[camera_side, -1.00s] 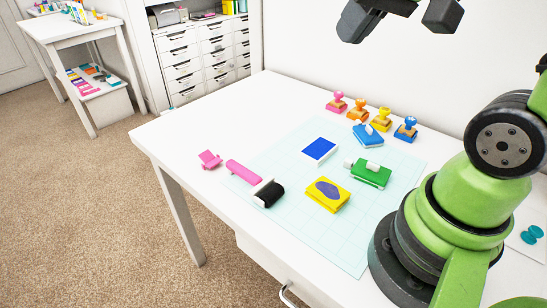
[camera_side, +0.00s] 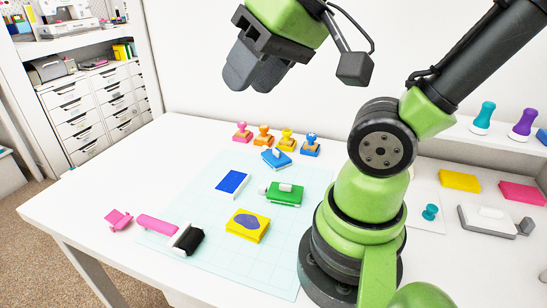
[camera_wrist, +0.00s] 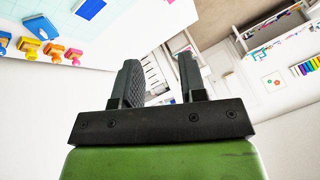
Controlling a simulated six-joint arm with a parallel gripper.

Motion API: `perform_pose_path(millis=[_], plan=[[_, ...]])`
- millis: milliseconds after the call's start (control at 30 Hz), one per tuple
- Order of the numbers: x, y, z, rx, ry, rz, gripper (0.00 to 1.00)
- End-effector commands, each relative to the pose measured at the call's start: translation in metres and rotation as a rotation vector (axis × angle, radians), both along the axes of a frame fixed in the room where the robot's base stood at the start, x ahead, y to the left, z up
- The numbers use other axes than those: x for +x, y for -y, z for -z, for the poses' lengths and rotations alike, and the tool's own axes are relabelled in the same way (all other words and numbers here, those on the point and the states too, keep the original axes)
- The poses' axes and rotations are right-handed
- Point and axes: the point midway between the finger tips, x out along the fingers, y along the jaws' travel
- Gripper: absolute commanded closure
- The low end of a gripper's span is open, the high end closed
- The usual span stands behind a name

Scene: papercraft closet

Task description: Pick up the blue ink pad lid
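A blue piece with a white strip on top (camera_side: 277,158), which I take for the blue ink pad lid, lies on the pale mat in front of the stamps. It also shows in the wrist view (camera_wrist: 42,27), at the upper left. A white-edged pad with a flat blue face (camera_side: 232,182) lies to its front left. My gripper (camera_side: 255,75) hangs in the air, high above the table and apart from everything. In the wrist view its two dark fingers (camera_wrist: 160,68) stand apart with nothing between them.
Pink, orange, yellow and blue stamps (camera_side: 311,145) stand in a row behind the lid. A green piece (camera_side: 284,193), a yellow block with a purple oval (camera_side: 247,225) and a black-and-pink roller (camera_side: 187,239) lie in front. The table's left (camera_side: 85,205) is mostly bare.

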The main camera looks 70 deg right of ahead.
Motion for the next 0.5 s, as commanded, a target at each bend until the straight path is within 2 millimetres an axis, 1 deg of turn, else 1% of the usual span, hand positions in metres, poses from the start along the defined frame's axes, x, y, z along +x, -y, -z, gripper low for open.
perform_pose_path(millis=[33,67,167,200,267,300,367,400,467,500], plan=[[0.012,0.009,0.000,-0.016,-0.030,0.024,0.62],[0.019,0.015,0.000,-0.029,-0.048,0.038,0.62],[0.048,0.042,0.005,-0.068,-0.122,0.085,0.62],[0.058,0.056,0.008,-0.082,-0.152,0.103,0.62],[0.073,0.077,0.016,-0.098,-0.199,0.128,0.62],[0.082,0.092,0.023,-0.107,-0.231,0.143,0.62],[0.093,0.117,0.035,-0.116,-0.278,0.165,0.62],[0.098,0.134,0.045,-0.120,-0.311,0.178,0.62],[0.105,0.160,0.061,-0.121,-0.358,0.198,0.62],[0.107,0.177,0.074,-0.120,-0.392,0.208,0.62]])
